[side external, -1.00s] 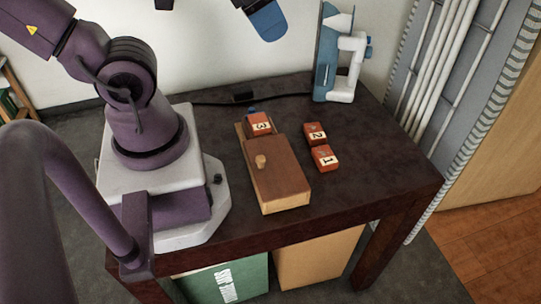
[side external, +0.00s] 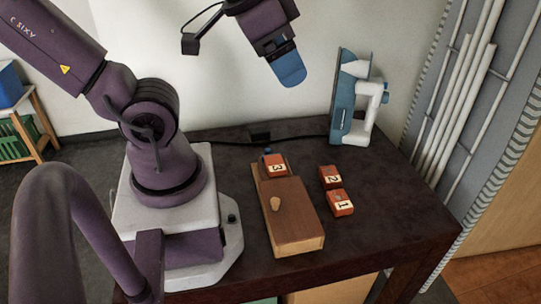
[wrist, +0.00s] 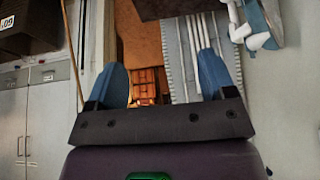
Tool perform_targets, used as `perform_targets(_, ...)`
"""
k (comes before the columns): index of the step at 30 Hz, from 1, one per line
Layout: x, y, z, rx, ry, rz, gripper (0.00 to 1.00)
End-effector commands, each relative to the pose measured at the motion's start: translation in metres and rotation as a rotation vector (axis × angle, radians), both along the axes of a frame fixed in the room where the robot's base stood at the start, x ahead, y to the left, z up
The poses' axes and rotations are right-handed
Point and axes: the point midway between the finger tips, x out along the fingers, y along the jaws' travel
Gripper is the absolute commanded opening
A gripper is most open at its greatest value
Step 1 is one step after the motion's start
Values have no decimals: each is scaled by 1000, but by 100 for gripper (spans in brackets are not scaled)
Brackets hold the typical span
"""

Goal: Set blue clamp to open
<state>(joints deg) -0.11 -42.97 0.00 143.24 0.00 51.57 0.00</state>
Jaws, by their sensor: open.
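The blue clamp (side external: 343,104) stands upright at the back right of the dark table, a tall blue plate joined to a white body with a small blue part on its right side. I cannot tell its setting. Part of it shows at the top right edge of the wrist view (wrist: 262,18). My gripper (side external: 290,74) is in the air, up and left of the clamp in the side view, apart from it. In the wrist view its two blue fingers (wrist: 161,78) are spread with nothing held between them.
A wooden box (side external: 298,228) with a knobbed lid lies mid-table, with the red block 3 (side external: 275,165) at its far end. Red blocks 2 (side external: 329,177) and 1 (side external: 339,203) lie to its right. A black cable (side external: 300,138) runs along the back. White pipes (side external: 466,100) line the right wall.

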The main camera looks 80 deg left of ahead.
Motion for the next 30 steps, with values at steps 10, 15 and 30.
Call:
perform_targets(10,14,73,-56,11,286,248,45)
perform_targets(15,16,126,-103,50,457,52,45)
perform_targets(30,17,203,-197,243,441,-1173,45)
